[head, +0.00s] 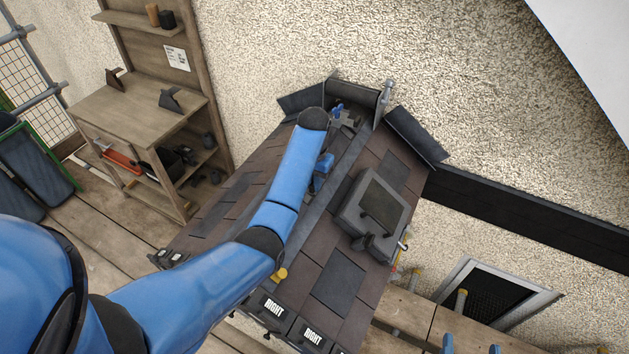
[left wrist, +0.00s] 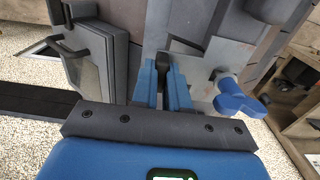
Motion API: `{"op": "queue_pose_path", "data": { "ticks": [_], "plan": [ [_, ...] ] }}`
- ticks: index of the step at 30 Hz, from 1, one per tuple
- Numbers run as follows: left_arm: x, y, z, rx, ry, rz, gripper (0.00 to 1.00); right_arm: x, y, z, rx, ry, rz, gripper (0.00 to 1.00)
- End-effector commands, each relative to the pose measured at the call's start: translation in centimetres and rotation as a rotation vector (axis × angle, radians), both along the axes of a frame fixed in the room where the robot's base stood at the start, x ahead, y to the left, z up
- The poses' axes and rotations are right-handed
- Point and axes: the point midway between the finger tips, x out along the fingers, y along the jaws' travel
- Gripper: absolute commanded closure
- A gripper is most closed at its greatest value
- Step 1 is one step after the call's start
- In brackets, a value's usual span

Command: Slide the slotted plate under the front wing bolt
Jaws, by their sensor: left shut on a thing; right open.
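My left gripper (head: 318,190) is over the roof ridge in the head view, partly behind my forearm. In the left wrist view its blue fingers (left wrist: 165,85) are shut on a small dark upright piece (left wrist: 172,74), seemingly the grip of the slotted plate. A light grey plate (left wrist: 225,54) extends to the right of the fingers. A blue wing bolt (left wrist: 238,97) stands at that plate's right part, beside the gripper. I cannot tell whether the slot is around its shank. Another blue part (head: 337,108) shows at the far ridge end. My right gripper (head: 470,348) shows only two separated blue tips.
A skylight box (head: 350,213) stands on the right slope, close to the ridge. Dark flaps (head: 415,136) flank the far ridge end. A wooden shelf (head: 140,115) is at left, a framed window (head: 460,270) at right.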

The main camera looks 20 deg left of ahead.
Motion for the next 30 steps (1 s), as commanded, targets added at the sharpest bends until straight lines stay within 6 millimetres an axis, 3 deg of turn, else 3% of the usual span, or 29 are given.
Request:
{"op": "queue_pose_path", "data": {
  "ticks": [26,27,30],
  "plan": [
    [0.02,0.28,-0.06,0.000,0.001,0.000,1.00,0.00,0.00,-0.01,0.000,0.000,0.000,0.19],
    [0.02,0.28,-0.06,0.000,0.001,0.000,0.84,0.00,0.00,-0.01,0.000,0.000,0.000,0.19],
    [0.02,0.28,-0.06,0.000,0.001,0.000,0.69,0.00,0.00,-0.01,0.000,0.000,0.000,0.19]
  ]
}}
